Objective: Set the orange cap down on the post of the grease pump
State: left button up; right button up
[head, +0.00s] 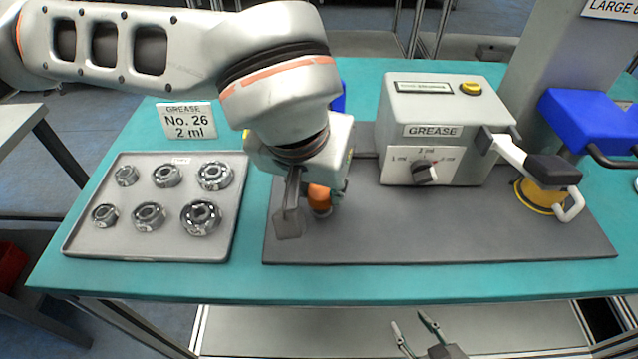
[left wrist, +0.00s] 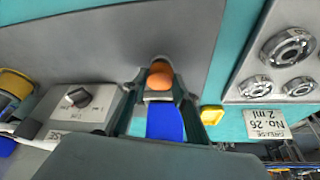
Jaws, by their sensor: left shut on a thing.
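My left gripper (head: 314,205) reaches down over the left part of the dark mat, shut on the orange cap (head: 319,194). In the left wrist view the orange cap (left wrist: 160,79) sits between the two fingers. A small dark round shape (left wrist: 158,60) shows directly beside the cap there, and a grey part lies just below the cap in the head view. I cannot tell whether this is the post or whether the cap touches it. The grey grease box (head: 432,130) with its dial stands to the right. My right gripper (head: 416,333) is open and empty at the bottom, in front of the table.
A tray (head: 240,215) of several bearings lies left of the mat (head: 430,240), with a grease sign (head: 187,121) behind it. A lever device with a yellow base (head: 541,197) stands right. Something blue (left wrist: 165,122) is partly hidden behind my left gripper. The mat's front is clear.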

pick_arm(q)
jog(key=shift+f, duration=0.7)
pick_arm(e)
jog(key=shift+s+f, duration=0.2)
jog(key=shift+f, duration=0.25)
pick_arm(q)
jog(key=o, duration=1.2)
jog(key=shift+o, duration=0.2)
jog(key=shift+r, duration=0.1)
pick_arm(e)
jog(key=shift+r, duration=0.1)
pick_arm(q)
jog(key=shift+r+p, duration=1.85)
jog(key=shift+r, duration=1.9)
pick_arm(e)
notch_tip(320, 180, up, 7)
jog(key=w, duration=0.2)
jog(key=shift+w+f+t, duration=0.2)
jog(key=shift+w+t, duration=0.15)
jog(key=shift+t, duration=0.05)
pick_arm(q)
jog(key=shift+f, duration=0.1)
pick_arm(e)
jog(key=shift+f, duration=0.1)
